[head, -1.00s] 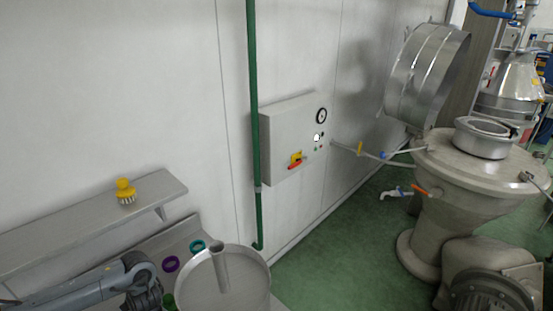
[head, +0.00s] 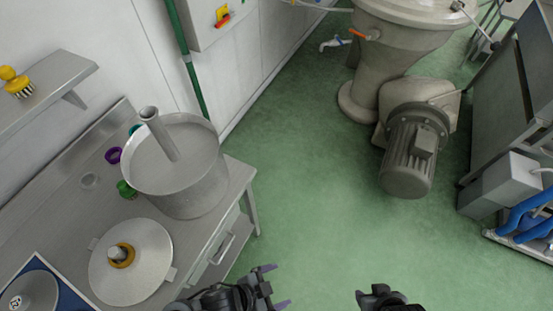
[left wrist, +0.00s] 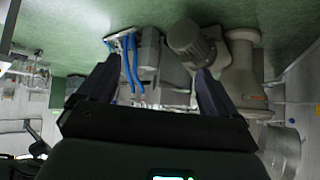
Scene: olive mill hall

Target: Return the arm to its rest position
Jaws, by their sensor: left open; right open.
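My left gripper (head: 274,287) is at the bottom of the head view, just off the front corner of the steel bench. Its two purplish fingertips are apart and nothing is between them. In the left wrist view the open fingers (left wrist: 157,82) frame distant machinery across the floor. My right gripper (head: 380,296) shows as a dark shape at the bottom edge, right of the left one, over the green floor. It is open, with most of it cut off by the frame.
The steel bench (head: 60,228) at left bears a steel pot (head: 190,185) with an upright tube, a round lid (head: 145,268) and coloured rings. A shelf (head: 62,85) holds a yellow brush (head: 17,84). A motor (head: 410,155) stands beyond. The green floor (head: 305,190) between is clear.

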